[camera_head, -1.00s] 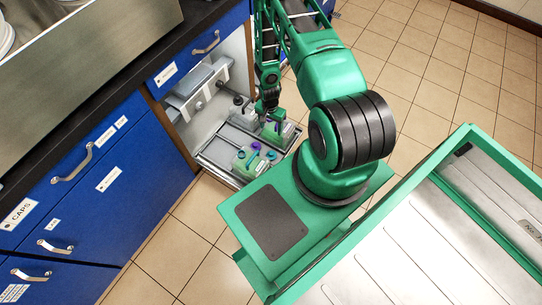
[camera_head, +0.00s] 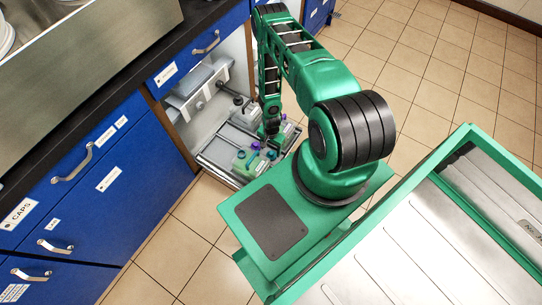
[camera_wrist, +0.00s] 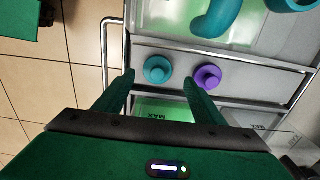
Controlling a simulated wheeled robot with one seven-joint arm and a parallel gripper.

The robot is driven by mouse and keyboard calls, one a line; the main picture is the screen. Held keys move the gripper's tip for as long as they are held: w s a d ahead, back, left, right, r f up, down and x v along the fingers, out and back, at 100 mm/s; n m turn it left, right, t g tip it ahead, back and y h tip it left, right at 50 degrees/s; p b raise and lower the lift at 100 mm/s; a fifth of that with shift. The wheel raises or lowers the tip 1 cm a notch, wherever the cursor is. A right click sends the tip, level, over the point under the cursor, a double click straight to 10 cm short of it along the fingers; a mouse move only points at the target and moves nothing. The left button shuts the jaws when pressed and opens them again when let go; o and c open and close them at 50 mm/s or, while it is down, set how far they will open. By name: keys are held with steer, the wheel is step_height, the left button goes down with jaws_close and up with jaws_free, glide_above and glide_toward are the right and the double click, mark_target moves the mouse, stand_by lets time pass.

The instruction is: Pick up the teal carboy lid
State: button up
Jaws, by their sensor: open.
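The teal carboy lid (camera_wrist: 157,70) is a round disc with a raised knob. In the wrist view it lies on a grey surface, between and just beyond the fingertips of my gripper (camera_wrist: 160,80). The fingers are apart and nothing is held. A similar purple lid (camera_wrist: 208,76) lies just to its right, close to the right fingertip. In the head view my gripper (camera_head: 270,132) reaches down over the pull-out tray (camera_head: 222,176); the arm and small scale make the lids hard to tell apart there.
A container with green liquid and a teal handle (camera_wrist: 212,20) stands at the top of the wrist view. Another, marked MAX (camera_wrist: 165,110), lies below between the fingers. A metal rail (camera_wrist: 104,50) runs at the left. Blue cabinets (camera_head: 100,190) flank the tray.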

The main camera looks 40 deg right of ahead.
mark_target(271, 153)
steer(key=shift+s+f, duration=0.15)
steer(key=shift+f, duration=1)
steer(key=shift+s+f, duration=0.1)
steer(key=shift+f, duration=1.05)
steer(key=shift+c, duration=0.5)
steer(key=c, duration=1)
